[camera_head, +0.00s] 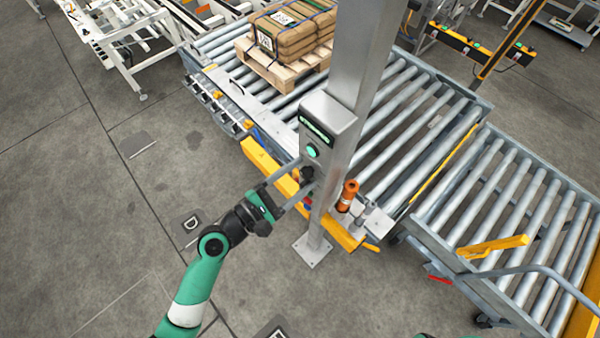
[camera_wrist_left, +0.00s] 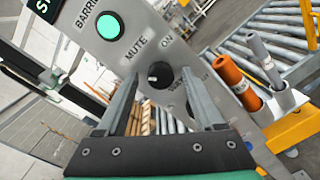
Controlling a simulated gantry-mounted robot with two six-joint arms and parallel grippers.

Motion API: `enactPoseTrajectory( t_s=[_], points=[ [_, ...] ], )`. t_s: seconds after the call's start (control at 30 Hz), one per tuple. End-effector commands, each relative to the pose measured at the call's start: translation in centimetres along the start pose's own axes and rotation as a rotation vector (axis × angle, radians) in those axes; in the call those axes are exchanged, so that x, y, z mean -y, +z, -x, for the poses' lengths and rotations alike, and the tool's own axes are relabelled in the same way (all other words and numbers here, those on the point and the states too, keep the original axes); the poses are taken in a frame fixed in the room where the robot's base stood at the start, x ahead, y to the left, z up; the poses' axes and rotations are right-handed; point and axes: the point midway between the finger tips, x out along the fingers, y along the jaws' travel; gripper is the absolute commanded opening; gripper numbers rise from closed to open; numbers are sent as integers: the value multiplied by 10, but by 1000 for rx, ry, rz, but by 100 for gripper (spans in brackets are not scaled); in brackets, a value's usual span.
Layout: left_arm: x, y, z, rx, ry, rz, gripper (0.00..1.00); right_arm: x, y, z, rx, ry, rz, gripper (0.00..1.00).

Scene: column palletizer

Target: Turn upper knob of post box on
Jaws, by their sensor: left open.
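The post box (camera_head: 328,115) is a grey metal box on an upright steel post (camera_head: 350,85), with a green label and a green lit button (camera_head: 312,151). In the left wrist view, its panel shows the green button (camera_wrist_left: 108,27) and the word MUTE. Below that word is a round black knob (camera_wrist_left: 158,75), the upper knob; its pointer direction is unclear. A lower dark control is partly hidden by a finger. My left gripper (camera_head: 299,181) is open, its fingers pointing at the panel on either side of the upper knob in the picture. Contact cannot be told. My right gripper is not in view.
An orange cylinder (camera_head: 347,195) and grey cylinders stand in a holder just right of the post. Roller conveyors (camera_head: 405,120) and a pallet of brown sacks (camera_head: 296,32) lie beyond.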

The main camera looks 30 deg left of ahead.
Motion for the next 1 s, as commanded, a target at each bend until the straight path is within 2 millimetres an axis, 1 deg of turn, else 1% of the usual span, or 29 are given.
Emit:
enactPoseTrajectory(
  t_s=[0.27,0.3,0.47,0.6,0.63,0.67,1.0],
  points=[
    [1,0,-3,-1,-1,0,69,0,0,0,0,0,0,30],
    [1,0,-3,-1,-1,0,62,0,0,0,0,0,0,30],
    [0,0,-2,-1,-1,-1,33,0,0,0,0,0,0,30],
    [0,0,-2,-1,-1,-1,8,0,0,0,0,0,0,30],
    [0,0,-2,-1,-1,-1,3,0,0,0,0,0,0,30],
    [0,0,-2,-1,-1,-1,0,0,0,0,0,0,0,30],
    [0,0,-2,-1,-1,-24,0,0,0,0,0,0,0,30]
  ],
)
